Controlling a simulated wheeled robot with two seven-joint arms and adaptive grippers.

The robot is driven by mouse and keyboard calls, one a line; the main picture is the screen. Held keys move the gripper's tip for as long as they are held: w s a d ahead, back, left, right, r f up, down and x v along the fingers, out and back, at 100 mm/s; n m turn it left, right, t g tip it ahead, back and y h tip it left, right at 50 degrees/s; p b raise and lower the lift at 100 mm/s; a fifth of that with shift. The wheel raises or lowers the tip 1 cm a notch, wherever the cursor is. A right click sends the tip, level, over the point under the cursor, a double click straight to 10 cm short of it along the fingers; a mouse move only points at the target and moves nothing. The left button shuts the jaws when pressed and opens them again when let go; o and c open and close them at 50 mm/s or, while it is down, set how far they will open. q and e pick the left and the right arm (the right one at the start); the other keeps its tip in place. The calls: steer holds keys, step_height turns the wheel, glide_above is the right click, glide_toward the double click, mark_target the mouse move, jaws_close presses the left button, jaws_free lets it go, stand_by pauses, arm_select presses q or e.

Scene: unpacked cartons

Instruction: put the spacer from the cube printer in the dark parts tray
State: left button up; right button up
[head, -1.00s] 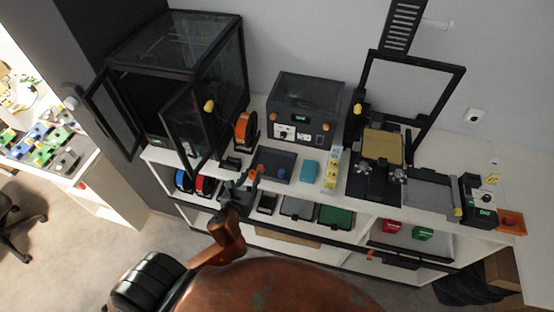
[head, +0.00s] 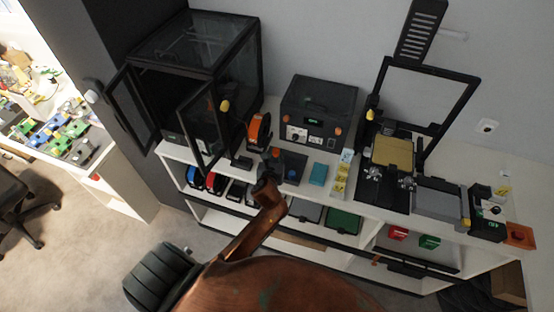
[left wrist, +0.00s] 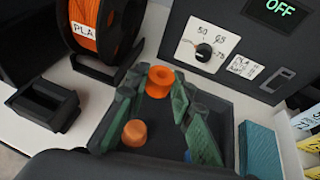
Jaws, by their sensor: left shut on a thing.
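The spacer is an orange ring-like cylinder with a hole in its top. In the left wrist view the spacer (left wrist: 159,84) is between the green fingertips of my left gripper (head: 271,157), which is shut on it. The dark parts tray (left wrist: 160,122) is below the fingers; it also shows in the head view (head: 296,166). I cannot tell whether the spacer touches the tray. Another orange round part (left wrist: 134,133) and a partly hidden blue part (left wrist: 188,156) are in the tray. The cube printer (head: 196,50) has its doors open. My right gripper is out of view.
An orange filament spool (left wrist: 98,25) and a dark holder (left wrist: 45,104) are left of the tray. A grey control box (head: 318,108) stands behind it. A teal box (left wrist: 260,150) is close on the right. An open-frame printer (head: 395,150) stands further right.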

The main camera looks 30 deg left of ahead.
mark_target(277, 158)
arm_select(q)
steer(key=shift+w+a+f, duration=0.25)
steer(key=shift+w+f, duration=0.55)
steer(key=shift+f, duration=0.25)
steer(key=shift+f+b, duration=0.5)
steer(key=shift+f, duration=1.05)
steer(key=shift+f, duration=0.15)
steer(key=o, duration=0.6)
steer(key=shift+f, duration=0.1)
steer(key=shift+s+r, duration=0.2)
steer(key=shift+r, duration=0.1)
steer(key=p+v, duration=0.1)
steer(key=v, duration=1)
steer(key=shift+s+d+r, duration=0.15)
steer(key=shift+s+d, duration=0.05)
